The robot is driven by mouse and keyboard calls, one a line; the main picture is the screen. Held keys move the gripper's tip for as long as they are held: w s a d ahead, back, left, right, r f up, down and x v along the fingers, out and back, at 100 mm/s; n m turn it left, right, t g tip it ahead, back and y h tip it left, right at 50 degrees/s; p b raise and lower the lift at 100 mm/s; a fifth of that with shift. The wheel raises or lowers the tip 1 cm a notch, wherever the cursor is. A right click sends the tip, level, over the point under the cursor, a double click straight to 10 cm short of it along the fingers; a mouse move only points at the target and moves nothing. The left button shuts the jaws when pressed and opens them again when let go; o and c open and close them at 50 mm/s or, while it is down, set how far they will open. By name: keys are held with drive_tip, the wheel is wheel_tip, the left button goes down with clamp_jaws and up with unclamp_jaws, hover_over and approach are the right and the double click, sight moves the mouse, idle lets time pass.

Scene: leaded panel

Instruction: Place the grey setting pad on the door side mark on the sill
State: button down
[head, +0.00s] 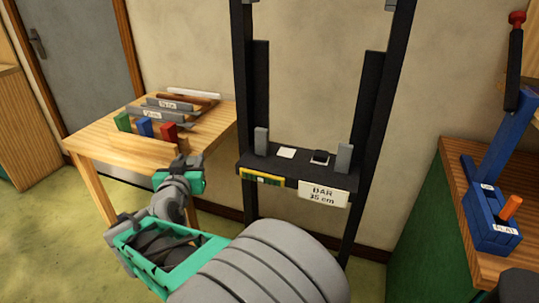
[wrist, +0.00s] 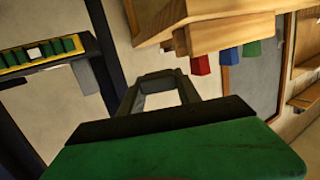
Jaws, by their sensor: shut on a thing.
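My gripper (head: 181,160) is shut on a small grey piece, seemingly the grey setting pad (wrist: 160,74), held between the fingertips in the wrist view. In the head view the gripper is left of the sill and apart from it, in front of the wooden table, and the pad cannot be made out there. The black sill (head: 300,172) crosses the dark upright frame. A bare white square mark (head: 286,153) lies on its left, door side. A dark pad (head: 320,157) lies on the sill to the right of it.
Grey upright blocks (head: 261,141) and (head: 344,157) stand near the sill's ends. A "BAR 35 cm" label (head: 323,193) and a yellow-green strip (head: 263,178) are on its front. The wooden table (head: 95,137) holds coloured blocks and bars. A green bench (head: 430,225) stands right.

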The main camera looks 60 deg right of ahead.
drive_tip(key=s+d+f+m+g+h, duration=0.1)
drive_tip(key=s+d+m+g+h, duration=0.2)
drive_tip(key=s+d, duration=0.55)
drive_tip(key=m+g, duration=0.3)
drive_tip(key=g, duration=0.1)
approach(286, 152)
drive_tip(key=shift+y, duration=0.4)
drive_tip(key=d+r, duration=0.1)
drive_tip(key=r, duration=0.1)
drive_tip(key=s+d+r+b, duration=0.1)
drive_tip(key=shift+s+d+r, duration=0.1)
drive_tip(key=shift+d+r, duration=0.2)
drive_tip(key=shift+r, duration=0.1)
drive_tip(key=d+r, duration=0.2)
drive_tip(key=d, duration=0.1)
drive_tip(key=shift+d, duration=0.15)
drive_tip(key=w+d+r+n+t, duration=0.1)
drive_tip(key=w+d+r, duration=0.1)
drive_tip(key=d+r, duration=0.25)
drive_tip(key=f, duration=0.3)
drive_tip(key=f+b, duration=0.1)
drive_tip(key=f, duration=0.2)
drive_tip(key=f+b, duration=0.1)
drive_tip(key=f, duration=0.2)
drive_tip(key=shift+a+f, duration=0.1)
drive_tip(key=shift+a, duration=0.2)
drive_tip(key=shift+f, duration=0.1)
